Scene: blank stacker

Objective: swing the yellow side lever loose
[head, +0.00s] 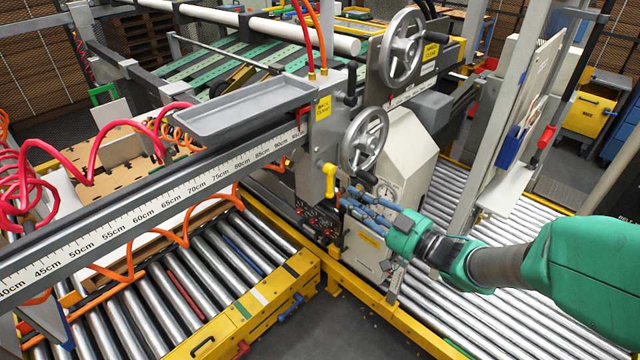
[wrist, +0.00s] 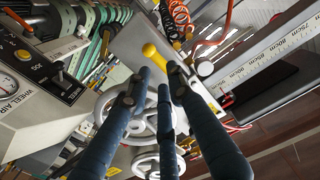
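In the wrist view the yellow lever (wrist: 154,57) lies just beyond the fingertips, slanted across the grey plate. My gripper (head: 347,200) reaches in from the right, its blue fingers just right of the lever. In the wrist view my gripper (wrist: 160,77) has its fingertips apart with nothing between them. I see no clear contact with the lever.
A small handwheel (head: 364,140) sits just above my fingers, and a larger handwheel (head: 402,48) above that. The ruler beam (head: 140,213) runs to the left. A dark control panel (head: 318,218) lies below the lever. Roller conveyors (head: 440,310) spread below my arm.

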